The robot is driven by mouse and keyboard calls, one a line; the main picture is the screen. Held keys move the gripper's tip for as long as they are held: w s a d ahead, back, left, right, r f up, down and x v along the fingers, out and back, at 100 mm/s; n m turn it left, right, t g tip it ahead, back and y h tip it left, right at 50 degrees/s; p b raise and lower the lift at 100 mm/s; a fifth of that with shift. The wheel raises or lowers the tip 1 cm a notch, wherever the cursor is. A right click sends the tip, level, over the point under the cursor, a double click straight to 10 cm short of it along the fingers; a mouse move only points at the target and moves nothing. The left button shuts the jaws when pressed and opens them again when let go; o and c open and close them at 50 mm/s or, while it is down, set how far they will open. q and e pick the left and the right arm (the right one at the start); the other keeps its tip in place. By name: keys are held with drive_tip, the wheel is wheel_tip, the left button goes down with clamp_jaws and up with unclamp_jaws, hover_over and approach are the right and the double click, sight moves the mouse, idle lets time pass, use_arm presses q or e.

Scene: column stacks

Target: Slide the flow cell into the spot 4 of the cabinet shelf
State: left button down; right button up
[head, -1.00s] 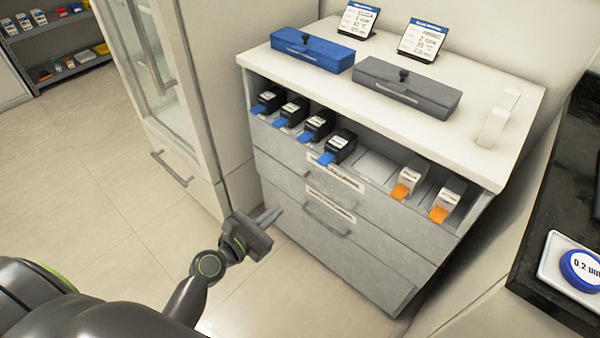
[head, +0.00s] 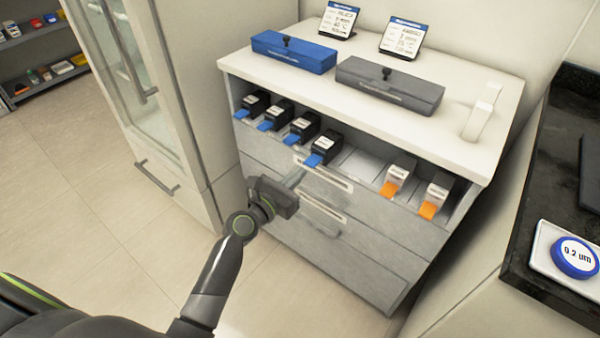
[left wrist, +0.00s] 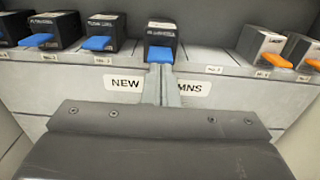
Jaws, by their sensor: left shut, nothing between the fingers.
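Several black flow cells with blue tabs stand in a row in the open cabinet shelf (head: 228,90). The rightmost black flow cell (head: 326,145) sits in its lane with its blue tab sticking out over the front edge. It also shows in the left wrist view (left wrist: 161,40), straight ahead of the fingers. My left gripper (head: 298,177) is shut and empty, in front of the cabinet just below that tab. In the left wrist view its fingertips (left wrist: 167,72) meet right under the tab; I cannot tell whether they touch it. They hide the spot label there. My right gripper is out of view.
Two white cells with orange tabs, the left one (head: 398,177) and the right one (head: 437,193), stand farther right. Drawers (head: 335,240) are below. Blue and grey boxes (head: 390,86) sit on top.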

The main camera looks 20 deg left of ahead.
use_arm(q)
drive_tip(key=shift+w+d, duration=0.25)
drive_tip(key=shift+w, duration=0.45)
